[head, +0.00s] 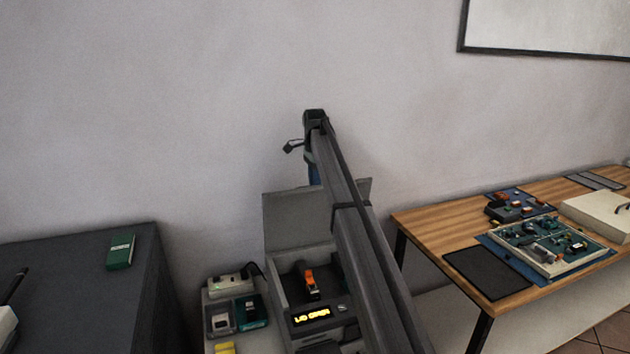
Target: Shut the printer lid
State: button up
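The printer (318,336) stands at the bottom middle. Its grey lid (296,217) is raised upright at the back, and the display (311,316) glows yellow with what reads as "LID OPEN". An orange and dark part (311,284) shows inside the open body. My arm crosses in front of the lid's right part and reaches above it. My gripper (313,174) hangs from the arm's end, just above and seemingly behind the lid's top edge. Its fingers are hidden, and I cannot tell whether it touches the lid.
A tray with small devices (232,310) sits left of the printer, with a cable beside it. A dark cabinet top (70,290) carries a green box (121,251). A wooden table (440,222) at right holds a parts tray (547,246) and a black mat (487,272). A wall stands behind.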

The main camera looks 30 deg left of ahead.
grip_shut()
dwell(0.3)
jog(key=shift+s+d, duration=0.1)
